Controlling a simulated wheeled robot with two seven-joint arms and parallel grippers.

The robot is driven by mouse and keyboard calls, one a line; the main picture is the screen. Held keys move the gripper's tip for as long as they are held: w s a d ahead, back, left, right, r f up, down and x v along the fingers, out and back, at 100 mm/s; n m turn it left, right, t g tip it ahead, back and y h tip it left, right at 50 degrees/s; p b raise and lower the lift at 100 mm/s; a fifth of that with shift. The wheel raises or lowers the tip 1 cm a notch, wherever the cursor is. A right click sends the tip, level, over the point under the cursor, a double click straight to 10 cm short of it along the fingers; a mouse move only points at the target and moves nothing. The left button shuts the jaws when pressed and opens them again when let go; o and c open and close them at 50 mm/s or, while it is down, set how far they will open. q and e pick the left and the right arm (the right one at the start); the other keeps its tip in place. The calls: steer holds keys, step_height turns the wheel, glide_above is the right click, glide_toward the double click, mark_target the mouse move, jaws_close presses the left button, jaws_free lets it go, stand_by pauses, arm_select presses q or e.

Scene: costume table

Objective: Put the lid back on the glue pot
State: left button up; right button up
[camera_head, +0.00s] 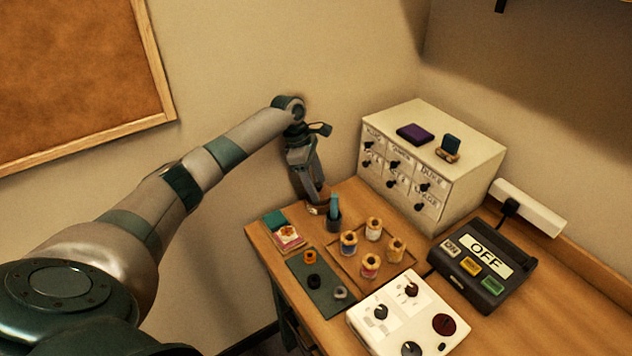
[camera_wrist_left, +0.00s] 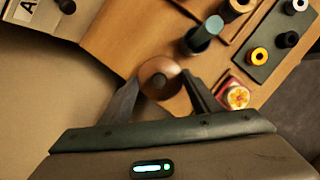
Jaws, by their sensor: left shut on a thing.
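My left gripper (camera_head: 317,203) hangs over the table's back left edge, beside a dark cup (camera_head: 333,224) with a teal cylinder standing in it. In the left wrist view the fingers (camera_wrist_left: 160,84) are shut on a round copper-brown piece with a dark centre, which looks like the lid (camera_wrist_left: 152,70). The cup (camera_wrist_left: 194,44) is just beyond it, apart from it. No pot clearly marked as glue shows; whether one is hidden under the round piece I cannot tell. My right gripper is not in view.
A wooden tray (camera_head: 344,262) holds several thread spools. A green mat (camera_head: 318,289) carries small rings. A floral packet (camera_head: 288,238) lies at the left edge. A drawer cabinet (camera_head: 455,185), a white knob panel (camera_head: 392,333) and a black "OFF" box (camera_head: 462,284) fill the right side.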

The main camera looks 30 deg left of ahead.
arm_select(q)
steer(key=shift+f, duration=0.6)
steer(key=shift+p, duration=1.55)
stand_by(1.4)
steer(key=shift+f+p, duration=0.15)
steer(key=shift+p, duration=0.6)
stand_by(1.0)
steer(key=shift+p, duration=0.65)
stand_by(0.7)
stand_by(0.3)
steer(key=o, duration=1.6)
